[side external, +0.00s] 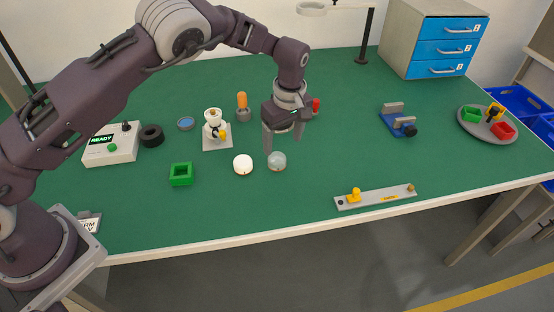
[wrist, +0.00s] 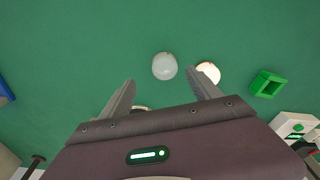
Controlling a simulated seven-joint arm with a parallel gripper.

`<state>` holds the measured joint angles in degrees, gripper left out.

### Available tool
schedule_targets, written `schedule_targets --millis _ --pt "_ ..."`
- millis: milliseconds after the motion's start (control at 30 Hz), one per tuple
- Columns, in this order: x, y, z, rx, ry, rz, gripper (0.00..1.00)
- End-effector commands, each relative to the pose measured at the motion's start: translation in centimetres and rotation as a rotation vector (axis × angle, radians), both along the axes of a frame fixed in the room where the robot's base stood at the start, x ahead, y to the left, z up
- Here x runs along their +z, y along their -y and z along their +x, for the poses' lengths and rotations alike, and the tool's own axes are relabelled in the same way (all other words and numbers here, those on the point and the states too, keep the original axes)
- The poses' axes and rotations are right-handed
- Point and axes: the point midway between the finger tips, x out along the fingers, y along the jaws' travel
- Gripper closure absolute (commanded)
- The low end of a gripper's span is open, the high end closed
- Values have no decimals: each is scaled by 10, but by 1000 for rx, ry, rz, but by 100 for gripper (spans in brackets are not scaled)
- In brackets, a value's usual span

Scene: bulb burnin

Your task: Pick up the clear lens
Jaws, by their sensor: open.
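The clear lens (side external: 277,161) is a translucent greyish dome on the green mat, just right of a white dome (side external: 243,164). In the wrist view the clear lens (wrist: 164,66) lies just beyond the fingertips, with the white dome (wrist: 209,72) to its right. My gripper (side external: 283,141) points down above the mat, a little behind the clear lens. Its two fingers are apart with nothing between them; they also show in the wrist view (wrist: 162,82). The lens is not touched by either finger.
A green square block (side external: 181,174) and a white device reading READY (side external: 111,145) stand to the left. A grey strip with a yellow knob (side external: 375,196) lies front right, a blue vise (side external: 398,121) behind it. A round tray (side external: 487,124) is far right. Mat between is clear.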

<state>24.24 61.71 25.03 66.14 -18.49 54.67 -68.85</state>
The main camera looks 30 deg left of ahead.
Motion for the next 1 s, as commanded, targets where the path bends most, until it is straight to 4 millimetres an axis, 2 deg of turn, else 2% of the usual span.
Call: schedule_targets --millis 367,633,933,967,1000 --pt "-60 -14 -4 0 -2 0 28" --pt "-65 -14 -3 -2 0 -1 28" --pt "-65 -15 -3 -2 0 -1 87" --pt "-65 -15 -3 -2 0 -1 91" --pt "-65 -15 -3 -2 0 -1 91"
